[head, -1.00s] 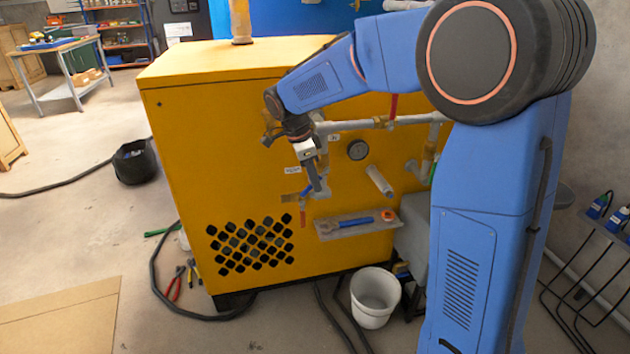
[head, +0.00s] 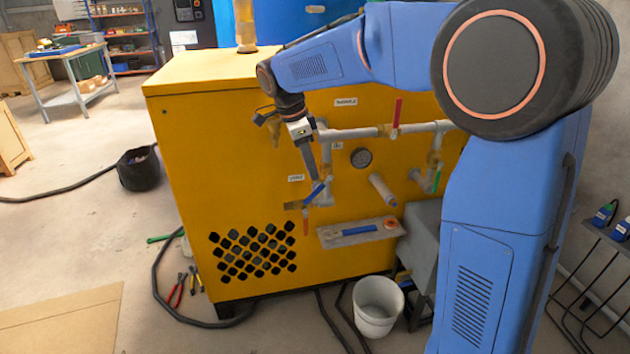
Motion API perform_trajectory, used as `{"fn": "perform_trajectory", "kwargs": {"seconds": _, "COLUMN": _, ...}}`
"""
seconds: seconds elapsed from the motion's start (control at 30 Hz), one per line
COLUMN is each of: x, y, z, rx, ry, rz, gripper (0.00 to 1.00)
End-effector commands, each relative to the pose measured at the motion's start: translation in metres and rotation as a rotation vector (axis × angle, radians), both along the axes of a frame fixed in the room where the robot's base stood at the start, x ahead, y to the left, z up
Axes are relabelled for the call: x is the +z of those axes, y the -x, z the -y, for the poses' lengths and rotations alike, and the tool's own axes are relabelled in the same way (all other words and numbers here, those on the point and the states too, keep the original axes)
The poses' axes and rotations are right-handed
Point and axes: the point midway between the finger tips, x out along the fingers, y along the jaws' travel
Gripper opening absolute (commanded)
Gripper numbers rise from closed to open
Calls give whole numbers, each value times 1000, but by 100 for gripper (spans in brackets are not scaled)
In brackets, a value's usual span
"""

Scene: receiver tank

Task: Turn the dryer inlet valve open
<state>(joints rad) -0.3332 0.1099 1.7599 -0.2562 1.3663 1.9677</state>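The yellow dryer cabinet (head: 210,170) carries grey pipework with several lever valves on its front. A blue lever (head: 314,193) sits on the lower left pipe by a small white label (head: 296,178). It slants up to the right. A red lever (head: 397,112) stands upright on the upper horizontal pipe. A green lever (head: 437,181) is at the right, partly beside my arm. The labels are too small to read, so I cannot tell which valve is the dryer inlet. My gripper (head: 314,176) points down just above the blue lever; contact and finger opening are unclear.
A round gauge (head: 361,158) and a protruding pipe stub (head: 382,190) are right of my gripper. A small shelf (head: 335,238) holds a blue tool and an orange-red roll. A white bucket (head: 377,305) and dark hoses lie on the floor below. The floor at left is mostly open.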

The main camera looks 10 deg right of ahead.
Motion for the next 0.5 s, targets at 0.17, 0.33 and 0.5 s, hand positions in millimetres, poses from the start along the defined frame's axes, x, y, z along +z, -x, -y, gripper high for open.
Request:
{"fn": "perform_trajectory", "kwargs": {"seconds": 0.17, "x": 35, "y": -1, "z": -10, "rx": 1, "ry": -1, "rz": 3, "gripper": 25}}
{"fn": "perform_trajectory", "kwargs": {"seconds": 0.33, "x": 64, "y": 0, "z": -18, "rx": 1, "ry": -1, "rz": 2, "gripper": 25}}
{"fn": "perform_trajectory", "kwargs": {"seconds": 0.5, "x": 82, "y": -1, "z": -23, "rx": -1, "ry": -1, "rz": 1, "gripper": 25}}
